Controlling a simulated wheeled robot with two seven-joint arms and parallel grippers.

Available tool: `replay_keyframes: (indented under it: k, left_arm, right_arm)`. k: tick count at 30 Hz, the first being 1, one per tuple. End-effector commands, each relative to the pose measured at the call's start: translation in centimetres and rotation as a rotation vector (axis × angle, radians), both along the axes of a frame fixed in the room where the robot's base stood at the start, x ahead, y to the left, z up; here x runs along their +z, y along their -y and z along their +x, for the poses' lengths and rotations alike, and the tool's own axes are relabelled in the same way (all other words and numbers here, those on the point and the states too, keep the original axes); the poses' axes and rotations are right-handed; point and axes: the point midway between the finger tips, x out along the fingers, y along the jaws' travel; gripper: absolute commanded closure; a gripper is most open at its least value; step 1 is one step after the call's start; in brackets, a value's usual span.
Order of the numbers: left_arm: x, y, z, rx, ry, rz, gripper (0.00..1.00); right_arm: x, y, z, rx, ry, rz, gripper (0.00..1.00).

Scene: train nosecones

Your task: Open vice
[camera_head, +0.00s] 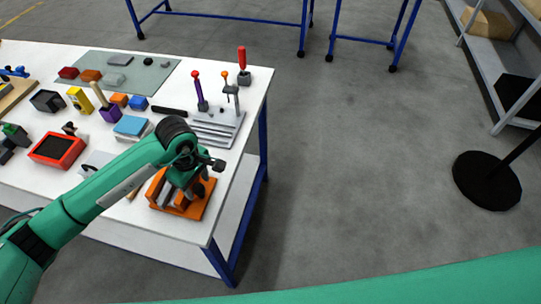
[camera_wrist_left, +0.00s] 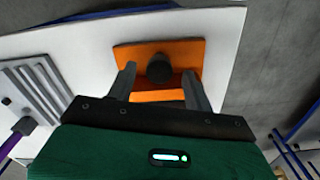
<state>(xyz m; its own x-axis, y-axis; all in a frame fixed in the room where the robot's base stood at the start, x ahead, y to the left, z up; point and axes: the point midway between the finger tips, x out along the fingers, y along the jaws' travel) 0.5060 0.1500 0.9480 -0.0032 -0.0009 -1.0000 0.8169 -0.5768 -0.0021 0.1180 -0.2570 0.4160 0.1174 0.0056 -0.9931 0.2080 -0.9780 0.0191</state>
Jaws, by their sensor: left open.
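The orange vice (camera_head: 191,212) sits at the right front corner of the white table, partly covered by my left arm in the head view. In the left wrist view its orange base (camera_wrist_left: 192,52) shows, with a dark round knob (camera_wrist_left: 159,69) standing out from it. My left gripper (camera_head: 201,186) is over the vice. In the left wrist view its two grey fingers are apart, one on each side of the knob. I cannot tell whether they touch it. My right gripper is not in view.
A grey stepped fixture (camera_head: 216,128) with upright red, purple and orange-topped handles stands behind the vice. A red box (camera_head: 57,149), a blue block (camera_head: 131,125) and other small parts lie to the left on the white table (camera_head: 226,205).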

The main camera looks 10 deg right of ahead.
Motion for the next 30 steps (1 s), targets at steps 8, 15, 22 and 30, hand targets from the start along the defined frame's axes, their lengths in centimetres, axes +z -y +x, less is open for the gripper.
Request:
replay_keyframes:
  k: [8, 15, 22, 30]
  left_arm:
    - [5.5, 0.0, 0.2, 0.002, 0.009, -0.001, 0.48]
    - [10.3, 0.0, 0.2, 0.003, 0.009, -0.001, 0.48]
    - [11.7, 2.3, -1.0, 0.000, -0.029, -0.110, 0.48]
    - [11.3, 7.2, -3.5, 0.017, -0.107, -0.358, 0.48]
  right_arm:
    - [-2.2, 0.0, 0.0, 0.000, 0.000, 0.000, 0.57]
    - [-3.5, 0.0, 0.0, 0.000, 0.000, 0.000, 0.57]
    - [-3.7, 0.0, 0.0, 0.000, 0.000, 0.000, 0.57]
    - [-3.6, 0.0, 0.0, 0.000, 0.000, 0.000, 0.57]
